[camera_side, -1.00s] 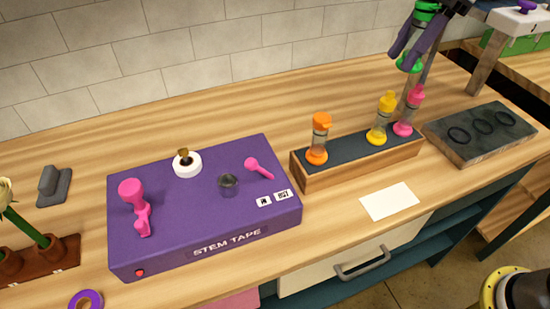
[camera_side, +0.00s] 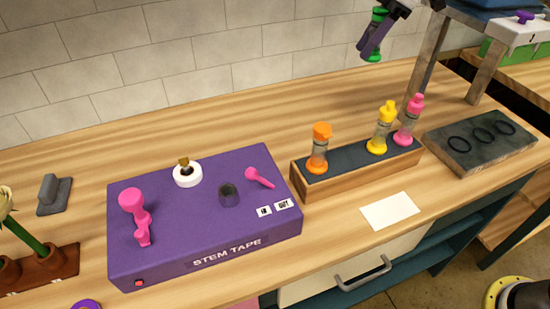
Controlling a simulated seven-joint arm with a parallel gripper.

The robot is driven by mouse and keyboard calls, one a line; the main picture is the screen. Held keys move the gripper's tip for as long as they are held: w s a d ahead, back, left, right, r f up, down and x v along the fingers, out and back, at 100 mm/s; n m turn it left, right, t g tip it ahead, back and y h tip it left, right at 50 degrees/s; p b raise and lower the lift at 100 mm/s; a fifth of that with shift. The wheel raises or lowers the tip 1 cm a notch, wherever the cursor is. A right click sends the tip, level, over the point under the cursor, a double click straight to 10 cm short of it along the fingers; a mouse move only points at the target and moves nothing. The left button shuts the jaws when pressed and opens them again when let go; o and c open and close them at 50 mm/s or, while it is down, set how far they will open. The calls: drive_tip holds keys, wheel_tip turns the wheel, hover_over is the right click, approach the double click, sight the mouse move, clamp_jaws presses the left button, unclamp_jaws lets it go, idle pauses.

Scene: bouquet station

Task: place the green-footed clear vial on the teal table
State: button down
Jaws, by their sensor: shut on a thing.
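My gripper (camera_side: 371,45) is at the top of the view, with dark purple fingers shut on the green-footed clear vial. The vial's green cap (camera_side: 378,14) shows above the fingers and its green foot (camera_side: 373,57) below them. The fingers hide most of its clear body. The vial is nearly upright, in the air behind the vial rack and touching nothing below. A raised table with a blue top (camera_side: 490,9) and metal legs stands at the upper right, partly cut off. I cannot tell for sure whether it is the teal table.
A wooden rack (camera_side: 360,183) holds orange (camera_side: 318,150), yellow (camera_side: 382,130) and pink (camera_side: 409,122) vials. A dark slab (camera_side: 475,158) with ring marks lies to its right. A purple STEM TAPE box (camera_side: 175,240) stands left. A white card (camera_side: 390,211) lies in front.

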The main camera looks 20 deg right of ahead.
wheel_tip(320, 180, down, 21)
drive_tip(key=shift+f, duration=0.15)
idle(0.5)
drive_tip(key=shift+f, duration=0.15)
drive_tip(key=c, duration=0.5)
unclamp_jaws()
drive_tip(key=shift+f, duration=0.1)
drive_tip(key=v, duration=1.2)
drive_tip(key=shift+r, duration=0.25)
